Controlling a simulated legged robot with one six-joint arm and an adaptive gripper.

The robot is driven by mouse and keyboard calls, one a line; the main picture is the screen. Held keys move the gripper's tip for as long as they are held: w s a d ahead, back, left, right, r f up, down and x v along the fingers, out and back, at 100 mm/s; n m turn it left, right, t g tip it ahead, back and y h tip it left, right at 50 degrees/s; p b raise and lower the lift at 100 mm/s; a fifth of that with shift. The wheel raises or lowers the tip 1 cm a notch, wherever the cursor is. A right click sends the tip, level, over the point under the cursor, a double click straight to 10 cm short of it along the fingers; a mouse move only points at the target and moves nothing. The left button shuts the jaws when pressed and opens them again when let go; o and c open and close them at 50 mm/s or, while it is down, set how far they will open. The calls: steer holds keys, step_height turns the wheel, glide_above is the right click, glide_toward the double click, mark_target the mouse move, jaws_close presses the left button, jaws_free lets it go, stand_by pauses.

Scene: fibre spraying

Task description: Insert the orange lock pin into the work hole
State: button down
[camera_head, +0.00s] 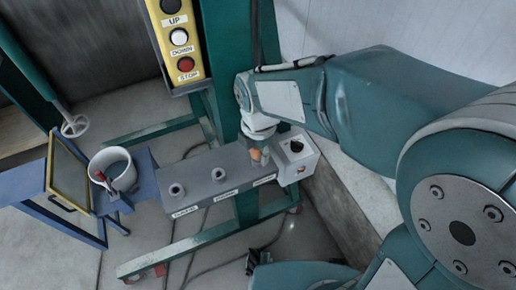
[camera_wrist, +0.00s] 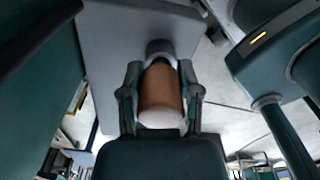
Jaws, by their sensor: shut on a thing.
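The orange lock pin (camera_head: 255,154) is between the fingers of my gripper (camera_head: 258,148), over the right end of the grey box. In the wrist view the pin (camera_wrist: 161,92) is an orange-brown cylinder with a pale near end. My gripper (camera_wrist: 160,103) is shut on it, one finger on each side. A grey round collar (camera_wrist: 160,47) lies in line with the pin's far end; I cannot tell how deep the pin sits in it. Two open grey sockets, a left one (camera_head: 177,191) and a middle one (camera_head: 218,175), stand on the box. Their labels are too small to read surely.
The grey box (camera_head: 200,188) rests on a green frame (camera_head: 190,245). A white box with a black knob (camera_head: 296,147) is just right of my gripper. A yellow UP/DOWN/STOP panel (camera_head: 178,40) is behind. A white bucket (camera_head: 111,166) stands on a blue table at left.

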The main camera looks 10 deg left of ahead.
steer(key=shift+f, duration=0.1)
steer(key=shift+c, duration=1)
jaws_free()
step_height(320, 180, up, 12)
steer(key=shift+f, duration=0.1)
